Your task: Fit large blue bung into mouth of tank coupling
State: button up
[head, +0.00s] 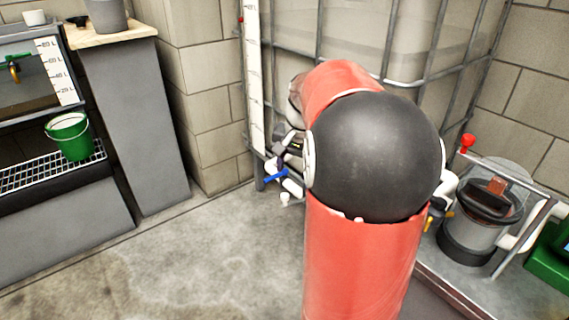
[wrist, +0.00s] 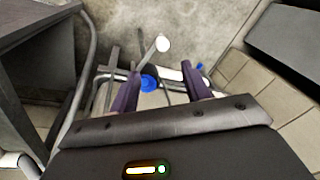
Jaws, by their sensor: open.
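My gripper (wrist: 160,70) is open in the wrist view, with two dark purple fingers spread apart. A round blue piece (wrist: 148,83), which looks like the large bung, shows between the fingers, nearer the left one. I cannot tell whether it touches a finger or sits in the coupling's mouth. A smaller blue part (wrist: 200,67) shows beyond the right fingertip. In the head view, a blue handle-like part (head: 276,177) and white pipe fittings (head: 291,187) are at the caged tank's (head: 345,35) lower corner. My arm hides most of the coupling area and my gripper there.
A green bucket (head: 70,137) stands on a grated shelf at left. A grey cabinet (head: 135,120) stands beside a block-wall pillar (head: 205,90). At right are a lidded canister (head: 467,230), a red knob (head: 467,142) and metal rails. The concrete floor (head: 200,255) at front left is clear.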

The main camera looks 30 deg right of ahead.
jog(key=w+d+f+m+y+p, duration=0.1)
jog(key=d+f+m, duration=0.2)
jog(key=d, duration=0.6)
jog(key=x, duration=0.7)
jog(key=shift+s+a+b, duration=0.2)
jog(key=shift+a+b, duration=0.1)
jog(key=shift+a, duration=0.1)
grip_shut()
